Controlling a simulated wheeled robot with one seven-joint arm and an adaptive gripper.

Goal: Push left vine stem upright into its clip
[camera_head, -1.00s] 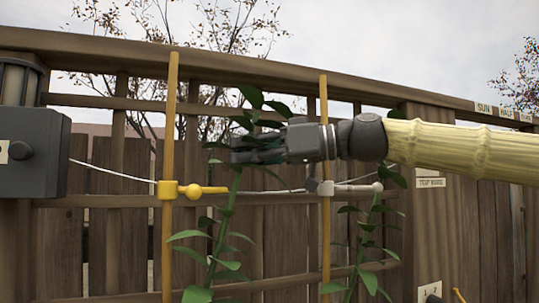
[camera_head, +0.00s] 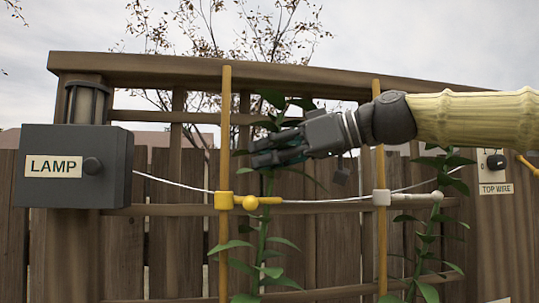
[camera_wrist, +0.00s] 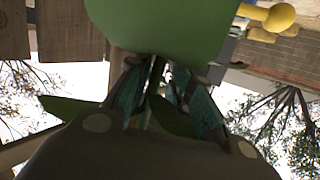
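The left vine (camera_head: 262,245) stands just right of the left stake (camera_head: 226,130) and looks close to upright in the head view. Its stem passes close to the arm of the yellow clip (camera_head: 223,201), which sticks out to the right with a round knob. I cannot tell whether the stem is inside the clip. My gripper (camera_head: 258,152) is at the vine's upper part, above the clip, and covers some of the stem. In the wrist view, its fingers (camera_wrist: 160,85) converge with a narrow gap and leaves around them; whether they grip the stem is unclear. A large blurred green shape (camera_wrist: 160,28) is close beyond them.
A grey lamp box (camera_head: 72,165) is at the left. A wire (camera_head: 320,200) runs along the wooden trellis fence (camera_head: 150,75). The right stake (camera_head: 379,240) has a white clip (camera_head: 381,198), and a second vine (camera_head: 428,250) stands right of it.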

